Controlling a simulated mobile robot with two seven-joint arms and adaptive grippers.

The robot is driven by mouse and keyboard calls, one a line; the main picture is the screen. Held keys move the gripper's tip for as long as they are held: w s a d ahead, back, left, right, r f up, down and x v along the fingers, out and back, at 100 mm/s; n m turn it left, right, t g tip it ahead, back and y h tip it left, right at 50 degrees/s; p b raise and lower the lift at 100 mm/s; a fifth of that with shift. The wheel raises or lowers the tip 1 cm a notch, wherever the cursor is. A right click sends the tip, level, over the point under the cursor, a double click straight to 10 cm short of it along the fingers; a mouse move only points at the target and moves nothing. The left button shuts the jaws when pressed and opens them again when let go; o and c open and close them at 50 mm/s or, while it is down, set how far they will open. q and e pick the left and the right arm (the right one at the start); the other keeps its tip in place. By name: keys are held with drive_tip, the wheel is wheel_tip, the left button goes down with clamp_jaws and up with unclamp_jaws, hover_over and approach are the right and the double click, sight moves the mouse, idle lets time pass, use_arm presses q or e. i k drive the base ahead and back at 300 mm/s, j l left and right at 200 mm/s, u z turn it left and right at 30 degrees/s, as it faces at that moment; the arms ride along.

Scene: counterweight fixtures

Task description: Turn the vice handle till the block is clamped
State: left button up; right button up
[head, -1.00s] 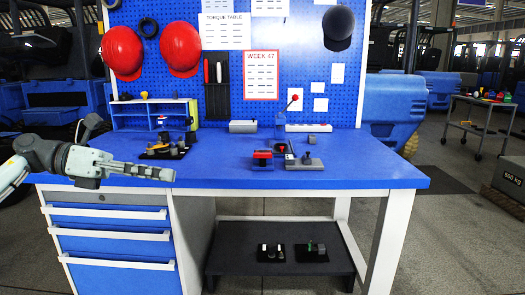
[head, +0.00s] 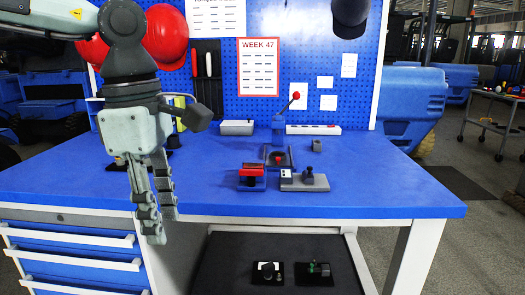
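Small fixtures stand together on the blue bench. A blue one carries a red block (head: 252,170). Beside it is a grey base (head: 306,184) with a dark upright knob (head: 308,173) and a small white block with dark dots (head: 286,174). Behind these stands a blue lever device with a red ball (head: 296,96) on its rod. I cannot tell for sure which part is the vice handle, or whether a block is clamped. My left gripper (head: 162,227) points down over the bench's front left, open and empty, well left of the fixtures. My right gripper is out of view.
The blue bench top (head: 370,190) is clear to the right and in front of the fixtures. A grey tray (head: 237,127) and a white strip (head: 313,130) lie at the back by the pegboard. My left arm covers the left side. Small parts rest on the lower shelf.

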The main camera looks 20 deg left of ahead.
sight(251, 174)
drive_tip(key=i, duration=1.25)
